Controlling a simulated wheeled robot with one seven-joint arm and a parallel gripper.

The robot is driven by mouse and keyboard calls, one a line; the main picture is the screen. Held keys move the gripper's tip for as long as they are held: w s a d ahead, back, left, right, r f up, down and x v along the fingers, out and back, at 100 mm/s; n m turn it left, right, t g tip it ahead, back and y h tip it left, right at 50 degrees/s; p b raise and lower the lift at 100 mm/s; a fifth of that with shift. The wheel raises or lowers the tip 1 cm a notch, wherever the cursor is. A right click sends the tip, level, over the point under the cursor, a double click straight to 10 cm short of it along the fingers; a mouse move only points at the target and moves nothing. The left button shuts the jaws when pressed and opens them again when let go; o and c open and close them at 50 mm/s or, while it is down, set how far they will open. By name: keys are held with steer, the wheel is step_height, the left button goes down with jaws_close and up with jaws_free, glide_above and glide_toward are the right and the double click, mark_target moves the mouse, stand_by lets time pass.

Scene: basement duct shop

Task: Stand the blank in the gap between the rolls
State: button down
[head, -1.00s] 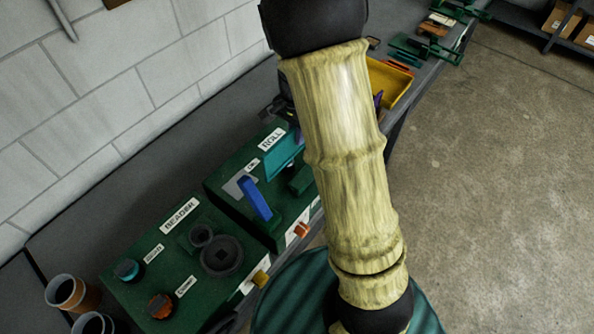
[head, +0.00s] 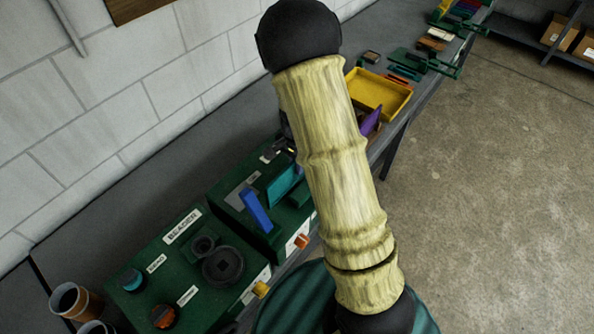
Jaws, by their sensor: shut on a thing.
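A purple sheet (head: 371,121), which looks like the blank, shows at the right edge of my arm, in front of the yellow tray. The arm hides most of it. My gripper (head: 285,128) is mostly hidden behind the arm. Only a dark part shows at the arm's left edge, and it is shut on the blank. The roll machine (head: 228,203) is a green box with a blue lever (head: 256,210) and a teal part (head: 284,184). The gap between its rolls cannot be made out. The arm covers the machine's right side.
The green beader (head: 150,265) with dark rollers stands next to the roll machine. Copper-coloured cups (head: 72,300) stand at lower left. A yellow tray (head: 377,95) and green racks (head: 430,55) lie farther along the bench. Open floor (head: 500,200) is at right.

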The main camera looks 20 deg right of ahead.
mark_target(297, 178)
steer(key=shift+f+p, duration=0.35)
steer(key=shift+f, duration=1.2)
steer(key=shift+f, duration=0.15)
steer(key=c, duration=1.8)
jaws_free()
step_height(297, 178, up, 12)
steer(key=shift+r+b, duration=0.2)
steer(key=shift+b, duration=1.05)
